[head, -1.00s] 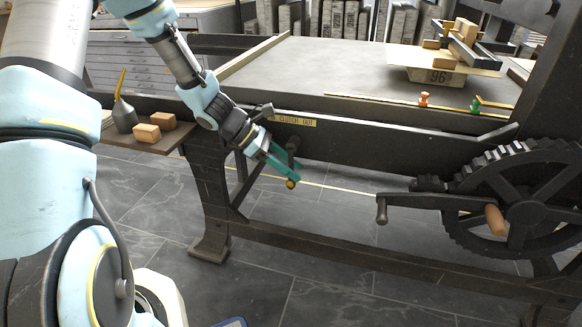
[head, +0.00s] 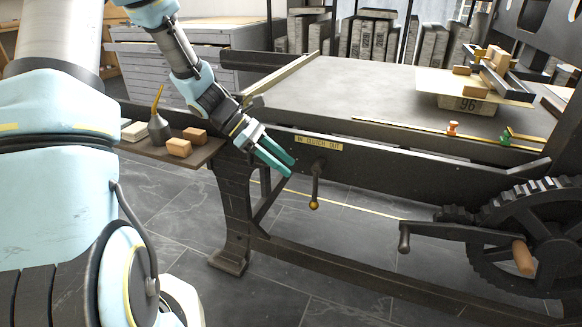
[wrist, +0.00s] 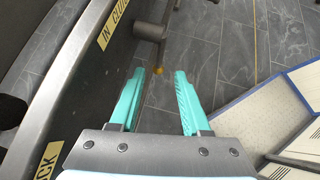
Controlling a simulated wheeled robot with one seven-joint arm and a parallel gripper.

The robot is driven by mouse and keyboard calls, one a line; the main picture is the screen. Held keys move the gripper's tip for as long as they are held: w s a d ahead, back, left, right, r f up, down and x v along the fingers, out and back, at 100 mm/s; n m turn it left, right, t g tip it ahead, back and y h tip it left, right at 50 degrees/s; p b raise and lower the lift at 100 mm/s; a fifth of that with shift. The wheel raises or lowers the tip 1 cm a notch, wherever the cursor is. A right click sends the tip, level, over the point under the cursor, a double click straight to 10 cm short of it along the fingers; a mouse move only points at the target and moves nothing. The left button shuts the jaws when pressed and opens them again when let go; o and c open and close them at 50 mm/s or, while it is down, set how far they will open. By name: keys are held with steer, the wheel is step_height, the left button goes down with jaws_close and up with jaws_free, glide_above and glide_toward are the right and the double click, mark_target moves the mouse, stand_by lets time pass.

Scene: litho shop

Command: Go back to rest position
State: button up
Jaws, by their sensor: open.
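My gripper (head: 283,158) has teal fingers and is open and empty in the head view. It is in front of the press's dark side rail, left of the clutch lever (head: 315,185). The lever hangs down from the rail and ends in a brass knob. A yellow clutch label (head: 318,142) is on the rail above the fingers.
A side shelf (head: 205,155) holds wooden blocks (head: 179,147) and an oil can (head: 158,128), left of my gripper. The press bed (head: 370,85) is behind. A crank and large gear wheel (head: 540,235) stand at the right. Tiled floor is open in front.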

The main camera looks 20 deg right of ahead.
steer(key=shift+a, duration=0.1)
stand_by(0.3)
steer(key=s+a+r+m+t+y, duration=0.2)
steer(key=a+m+y, duration=0.15)
steer(key=a, duration=0.55)
steer(key=s+a+r+m+t+y, duration=0.1)
steer(key=a+r+m+t+y, duration=0.15)
steer(key=a+m, duration=0.45)
steer(key=s+a+r+m+t+y, duration=0.1)
steer(key=s+a+m+t+y, duration=0.15)
steer(key=a, duration=0.85)
step_height(320, 180, up, 21)
steer(key=p, duration=2.2)
steer(key=shift+w+d+r, duration=0.2)
steer(key=shift+w, duration=0.15)
